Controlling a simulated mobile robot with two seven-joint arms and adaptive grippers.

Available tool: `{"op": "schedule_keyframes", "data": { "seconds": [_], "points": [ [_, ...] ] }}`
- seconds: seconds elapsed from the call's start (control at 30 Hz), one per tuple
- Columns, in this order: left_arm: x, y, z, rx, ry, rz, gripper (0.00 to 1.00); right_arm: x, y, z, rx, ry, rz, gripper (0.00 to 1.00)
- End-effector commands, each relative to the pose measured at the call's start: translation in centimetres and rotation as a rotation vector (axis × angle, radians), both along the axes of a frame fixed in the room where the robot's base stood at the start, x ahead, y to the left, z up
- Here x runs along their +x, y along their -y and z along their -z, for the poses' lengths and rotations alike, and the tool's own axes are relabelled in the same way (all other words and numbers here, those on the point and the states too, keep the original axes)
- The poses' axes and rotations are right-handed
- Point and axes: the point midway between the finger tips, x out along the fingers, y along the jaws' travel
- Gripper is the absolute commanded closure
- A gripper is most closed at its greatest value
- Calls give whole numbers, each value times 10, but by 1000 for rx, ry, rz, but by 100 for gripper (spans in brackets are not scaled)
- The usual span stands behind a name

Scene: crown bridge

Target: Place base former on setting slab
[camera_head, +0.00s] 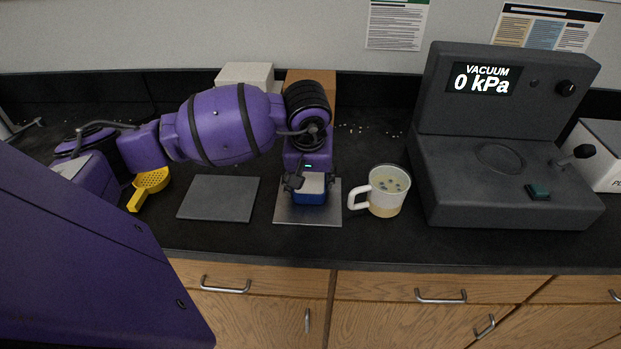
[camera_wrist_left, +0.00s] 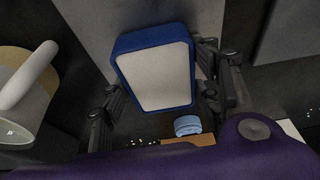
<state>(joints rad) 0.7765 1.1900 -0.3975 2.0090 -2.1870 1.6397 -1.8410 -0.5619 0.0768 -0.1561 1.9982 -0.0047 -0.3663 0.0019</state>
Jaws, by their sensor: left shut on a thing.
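The base former, a blue block with a pale white face (camera_head: 308,197), is between the fingers of my left gripper (camera_head: 311,184), which is shut on it. In the left wrist view the base former (camera_wrist_left: 155,75) sits slightly tilted between the two black fingers. It is over a light grey square plate (camera_head: 285,214); whether it touches the plate is hard to tell. A darker grey slab (camera_head: 218,198) lies to the left with nothing on it. Which of the two is the setting slab is not marked. My right gripper is not in view.
A white-handled mug (camera_head: 386,191) stands close to the right of the plate. A dark vacuum unit (camera_head: 505,150) reading 0 kPa is further right. A yellow perforated scoop (camera_head: 150,182) lies at left. Boxes (camera_head: 245,74) stand behind the arm. The counter's front strip is clear.

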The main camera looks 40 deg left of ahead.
Motion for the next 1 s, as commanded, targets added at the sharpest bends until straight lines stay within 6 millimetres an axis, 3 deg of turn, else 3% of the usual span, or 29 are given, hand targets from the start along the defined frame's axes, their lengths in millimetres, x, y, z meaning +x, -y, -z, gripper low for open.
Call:
{"op": "schedule_keyframes", "data": {
  "seconds": [0.03, 0.17, 0.57, 0.77, 1.0],
  "points": [
    [-1, 0, 5, 0, -5, 0, 41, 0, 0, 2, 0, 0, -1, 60],
    [-1, 0, 4, -1, -4, 0, 24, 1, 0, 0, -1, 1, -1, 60],
    [0, 0, -3, -2, 0, -1, 24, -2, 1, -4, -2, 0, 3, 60],
    [-6, 4, -32, 3, 3, 2, 24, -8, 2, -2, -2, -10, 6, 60],
    [-20, 12, -82, 2, 1, 1, 24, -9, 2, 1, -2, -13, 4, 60]
  ]
}}
